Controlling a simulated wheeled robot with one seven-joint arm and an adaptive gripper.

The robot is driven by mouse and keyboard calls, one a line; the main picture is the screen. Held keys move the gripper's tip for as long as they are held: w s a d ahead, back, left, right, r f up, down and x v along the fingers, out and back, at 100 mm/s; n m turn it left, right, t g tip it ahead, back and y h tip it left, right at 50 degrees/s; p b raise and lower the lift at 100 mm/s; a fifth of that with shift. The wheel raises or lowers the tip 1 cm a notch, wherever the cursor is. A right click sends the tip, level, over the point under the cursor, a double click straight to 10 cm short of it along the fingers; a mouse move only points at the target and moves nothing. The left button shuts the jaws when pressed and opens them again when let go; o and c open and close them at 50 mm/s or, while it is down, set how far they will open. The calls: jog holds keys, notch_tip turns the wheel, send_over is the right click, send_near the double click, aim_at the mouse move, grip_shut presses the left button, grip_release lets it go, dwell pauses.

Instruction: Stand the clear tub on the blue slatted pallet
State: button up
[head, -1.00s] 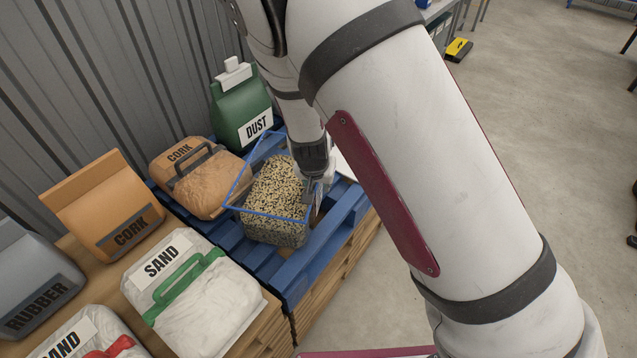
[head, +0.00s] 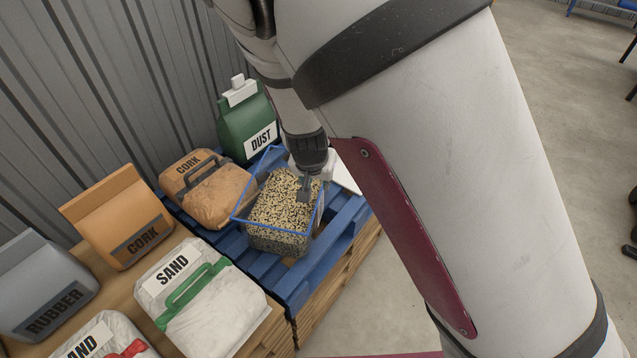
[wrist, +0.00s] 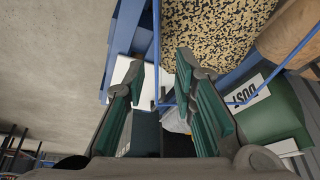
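The clear tub (head: 276,212) has a blue rim and is filled with speckled granules. It stands upright on the blue slatted pallet (head: 330,238), beside the tan cork bag. My gripper (head: 306,190) is at the tub's right rear corner, with a finger showing over the granules. In the wrist view my gripper (wrist: 160,72) is open, its green-padded fingers spread apart with a blue rim edge running between them. The tub (wrist: 212,25) shows at the top there, and the pallet (wrist: 122,35) at its left. Any finger contact with the tub cannot be told.
Corrugated wall (head: 80,90) at left; open floor (head: 590,130) at right.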

jog(key=shift+s+r, duration=0.15)
jog(key=shift+r, duration=0.2)
jog(key=s+d+r+n+g+y, duration=0.1)
jog(key=s+d+r+g+y, duration=0.1)
jog(key=s+d+r, duration=0.5)
jog(key=s+d+r+g+y, duration=0.1)
jog(key=s+d+r, duration=0.1)
jog(key=s+r, duration=0.75)
jog(key=s+d+r+n+h, duration=0.1)
jog(key=s+d+r, duration=0.2)
jog(key=s, duration=0.5)
jog(key=s+d+r+h, duration=0.1)
jog(key=s+d+r, duration=0.3)
jog(key=s, duration=0.5)
jog(key=shift+d+n, duration=0.4)
jog(key=shift+d, duration=0.75)
